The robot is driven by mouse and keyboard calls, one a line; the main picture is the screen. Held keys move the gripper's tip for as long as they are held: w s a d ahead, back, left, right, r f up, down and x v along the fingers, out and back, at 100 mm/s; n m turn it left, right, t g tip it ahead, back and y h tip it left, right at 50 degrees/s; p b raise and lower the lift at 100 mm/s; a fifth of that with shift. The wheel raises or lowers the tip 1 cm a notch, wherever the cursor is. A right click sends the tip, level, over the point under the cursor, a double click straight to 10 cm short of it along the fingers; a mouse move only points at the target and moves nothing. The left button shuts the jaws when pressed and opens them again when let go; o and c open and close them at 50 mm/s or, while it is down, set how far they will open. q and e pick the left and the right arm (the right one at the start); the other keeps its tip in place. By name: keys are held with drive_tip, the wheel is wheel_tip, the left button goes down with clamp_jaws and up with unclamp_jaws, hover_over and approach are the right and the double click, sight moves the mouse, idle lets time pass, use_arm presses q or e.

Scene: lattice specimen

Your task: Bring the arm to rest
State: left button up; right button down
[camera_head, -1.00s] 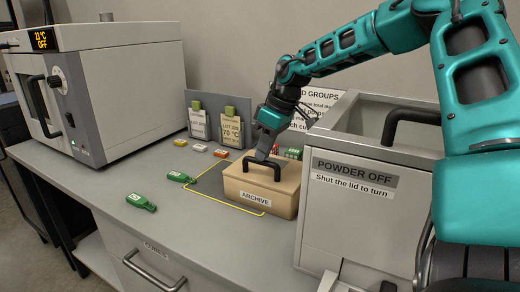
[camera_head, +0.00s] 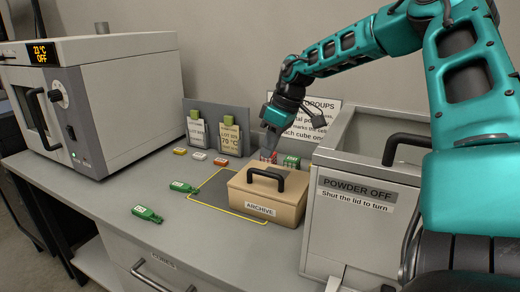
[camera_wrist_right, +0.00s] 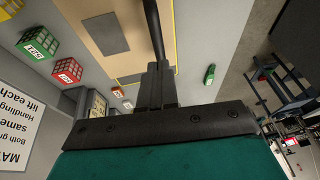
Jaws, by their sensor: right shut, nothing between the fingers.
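My right gripper (camera_head: 269,146) is shut and empty, just above and behind the dark handle (camera_head: 265,178) of the beige ARCHIVE box (camera_head: 258,208). The right arm reaches in from the right, over the powder bin. My left gripper is not in view.
The POWDER OFF bin (camera_head: 345,225) with a dark handle stands right of the box. A green cube (camera_head: 291,160) and a red cube (camera_wrist_right: 67,70) sit behind the box. An oven (camera_head: 125,75) stands at left.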

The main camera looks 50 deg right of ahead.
drive_tip(key=v, duration=1)
drive_tip(key=shift+a, duration=0.35)
drive_tip(key=shift+r, duration=0.1)
